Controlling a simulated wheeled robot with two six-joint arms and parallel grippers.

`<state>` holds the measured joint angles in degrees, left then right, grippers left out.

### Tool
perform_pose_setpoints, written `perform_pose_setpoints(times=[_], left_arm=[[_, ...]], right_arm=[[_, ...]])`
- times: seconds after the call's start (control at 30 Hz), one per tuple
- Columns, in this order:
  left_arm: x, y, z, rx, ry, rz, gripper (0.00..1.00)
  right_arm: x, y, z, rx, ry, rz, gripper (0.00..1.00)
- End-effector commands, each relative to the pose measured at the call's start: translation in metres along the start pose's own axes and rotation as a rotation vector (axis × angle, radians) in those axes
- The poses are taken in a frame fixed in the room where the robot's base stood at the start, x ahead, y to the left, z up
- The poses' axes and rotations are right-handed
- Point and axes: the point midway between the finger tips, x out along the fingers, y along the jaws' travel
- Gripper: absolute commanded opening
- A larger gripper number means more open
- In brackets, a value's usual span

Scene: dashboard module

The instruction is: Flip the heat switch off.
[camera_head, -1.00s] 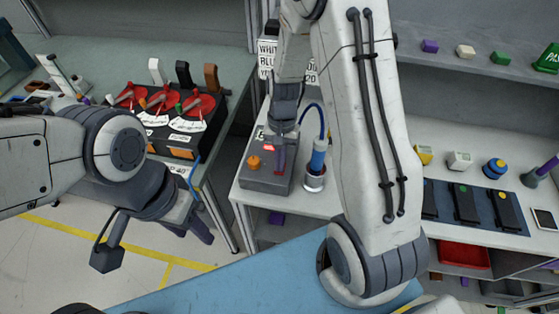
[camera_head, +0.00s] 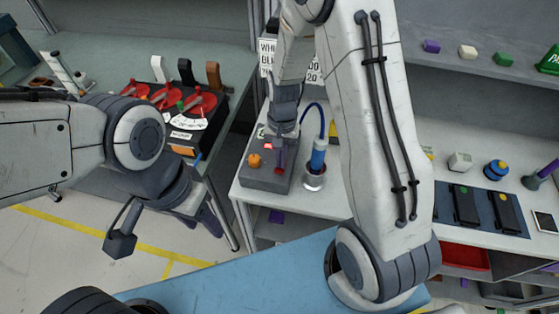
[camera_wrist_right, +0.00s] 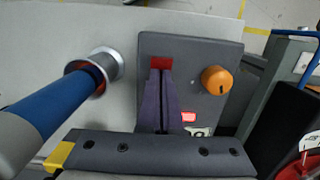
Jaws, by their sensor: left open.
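The grey heat box (camera_head: 262,178) stands on the white table, with an orange knob (camera_head: 254,160) on its left. A red switch (camera_wrist_right: 161,62) sits in its top, and a small red light (camera_wrist_right: 188,116) glows beside it. My right gripper (camera_head: 279,163) points down at the box; the red switch also shows below it in the head view (camera_head: 278,171). In the right wrist view its purple fingers (camera_wrist_right: 160,80) are together, tips at the switch's edge; contact is unclear. My left gripper (camera_head: 208,215) is open, away to the left in front of the left bench.
A blue-handled tool (camera_head: 318,155) stands in a metal holder close right of the box, its cable arching up. A panel with red levers (camera_head: 170,98) is on the left bench. Black devices on a dark mat (camera_head: 480,208) lie to the right.

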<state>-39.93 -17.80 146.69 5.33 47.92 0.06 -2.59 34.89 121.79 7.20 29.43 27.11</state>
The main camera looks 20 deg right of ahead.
Motion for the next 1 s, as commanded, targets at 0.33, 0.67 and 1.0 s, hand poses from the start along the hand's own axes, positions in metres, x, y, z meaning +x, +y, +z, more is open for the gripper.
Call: perform_pose_setpoints(times=[0.33,0.67,1.0], left_arm=[[0.001,0.0,0.0,0.0,0.0,0.0,0.5],[-0.03,0.002,-0.002,-0.001,0.0,0.0,0.5],[-0.024,0.002,-0.001,-0.002,-0.001,0.0,0.5]], right_arm=[[0.001,0.0,-0.007,0.001,0.007,-0.003,0.0],[-0.031,0.0,-0.003,0.0,0.003,-0.001,0.0],[-0.097,0.001,-0.003,0.0,0.005,-0.003,0.0]])
